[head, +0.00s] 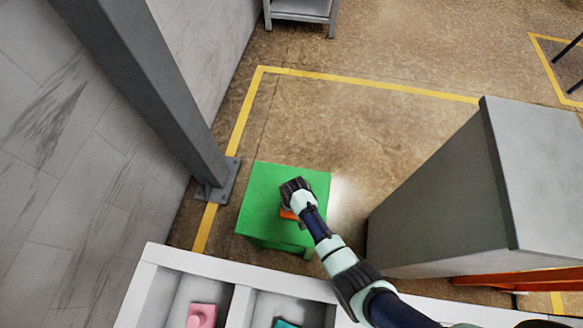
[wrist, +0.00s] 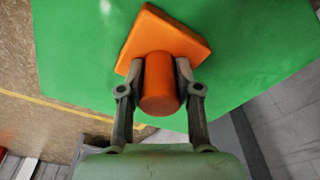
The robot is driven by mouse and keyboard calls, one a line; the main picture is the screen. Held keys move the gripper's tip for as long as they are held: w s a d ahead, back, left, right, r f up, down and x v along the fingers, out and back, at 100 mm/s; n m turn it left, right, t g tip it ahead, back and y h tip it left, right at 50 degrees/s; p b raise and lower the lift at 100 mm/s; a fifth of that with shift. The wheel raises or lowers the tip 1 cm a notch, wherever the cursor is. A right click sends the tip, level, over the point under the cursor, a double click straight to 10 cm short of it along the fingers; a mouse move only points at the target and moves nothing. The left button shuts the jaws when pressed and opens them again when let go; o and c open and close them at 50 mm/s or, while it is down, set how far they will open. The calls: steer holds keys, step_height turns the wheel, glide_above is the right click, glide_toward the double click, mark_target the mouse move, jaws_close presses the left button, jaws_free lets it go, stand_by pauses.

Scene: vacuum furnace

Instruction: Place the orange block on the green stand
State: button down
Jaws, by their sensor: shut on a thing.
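The orange block (wrist: 160,35) has a flat square base and a round knob. My gripper (wrist: 158,80) is shut on the knob in the wrist view, one finger on each side. The green stand (head: 257,205) has a flat square top, and the block is over this top. In the head view my gripper (head: 291,208) is above the stand's right half and hides most of the block (head: 288,214). I cannot tell whether the block's base touches the stand. The green top also fills much of the wrist view (wrist: 80,50).
A white divided tray (head: 240,305) at the bottom holds a pink block (head: 201,315) and a teal block (head: 285,323). A grey post (head: 150,85) stands left of the stand and a large grey cabinet (head: 450,190) right. The floor behind the stand is clear.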

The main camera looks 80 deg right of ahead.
steer(key=shift+w+d+r, duration=0.1)
steer(key=shift+r, duration=0.05)
steer(key=c, duration=0.8)
jaws_free()
steer(key=shift+f, duration=0.2)
steer(key=shift+r, duration=0.1)
steer(key=r+p, duration=0.1)
steer(key=r, duration=0.3)
steer(key=r+p, duration=0.2)
steer(key=r, duration=0.2)
steer(key=s+a+r+p, duration=0.1)
steer(key=r+p, duration=0.1)
steer(key=r, duration=0.2)
steer(key=shift+a, duration=0.1)
